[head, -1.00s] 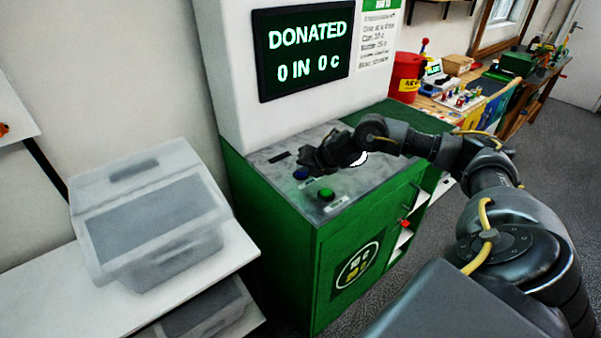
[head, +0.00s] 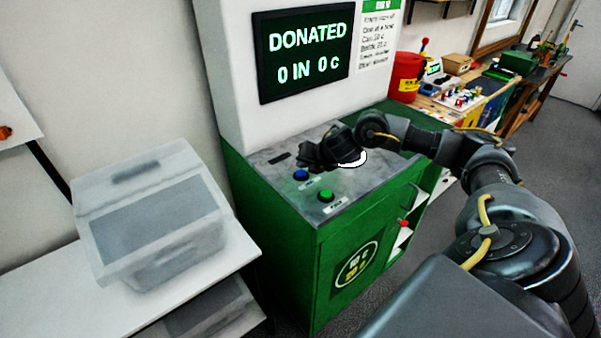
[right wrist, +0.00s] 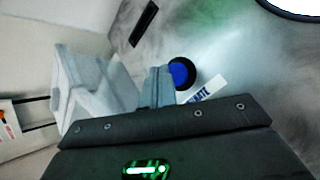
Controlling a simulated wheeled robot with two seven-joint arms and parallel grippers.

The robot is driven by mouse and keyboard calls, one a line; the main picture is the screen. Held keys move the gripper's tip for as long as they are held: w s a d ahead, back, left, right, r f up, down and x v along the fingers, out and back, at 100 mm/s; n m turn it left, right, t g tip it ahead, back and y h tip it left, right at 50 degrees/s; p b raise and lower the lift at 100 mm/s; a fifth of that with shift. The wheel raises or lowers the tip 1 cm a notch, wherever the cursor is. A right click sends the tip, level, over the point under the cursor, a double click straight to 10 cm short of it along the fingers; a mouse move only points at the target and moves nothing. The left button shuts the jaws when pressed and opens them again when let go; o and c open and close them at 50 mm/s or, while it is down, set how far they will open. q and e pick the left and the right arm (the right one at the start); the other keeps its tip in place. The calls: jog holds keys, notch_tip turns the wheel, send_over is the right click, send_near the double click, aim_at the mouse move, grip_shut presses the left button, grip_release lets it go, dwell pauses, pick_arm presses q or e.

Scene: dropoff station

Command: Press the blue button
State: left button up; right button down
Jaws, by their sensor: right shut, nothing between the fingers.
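The blue button (head: 301,175) sits on the grey marbled top of the green dropoff station (head: 290,215). It also shows in the right wrist view (right wrist: 182,72) in a dark ring, close beside my fingertips. My right gripper (head: 304,158) is shut and empty, just behind the blue button in the head view. In the right wrist view its closed fingers (right wrist: 158,86) lie just left of the button and cover a little of the ring's edge. I cannot tell whether they touch it. My left gripper is not in view.
A green button (head: 326,195) stands in front of the blue one. A dark slot (head: 280,157) lies behind it. A screen (head: 305,52) reads "DONATED 0 IN 0 c". A grey lidded bin (head: 150,215) stands on a white shelf at left.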

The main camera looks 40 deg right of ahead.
aim_at(303, 175)
jog(key=shift+r+p, duration=1.95)
jog(key=shift+r, duration=0.45)
jog(key=shift+f, duration=0.1)
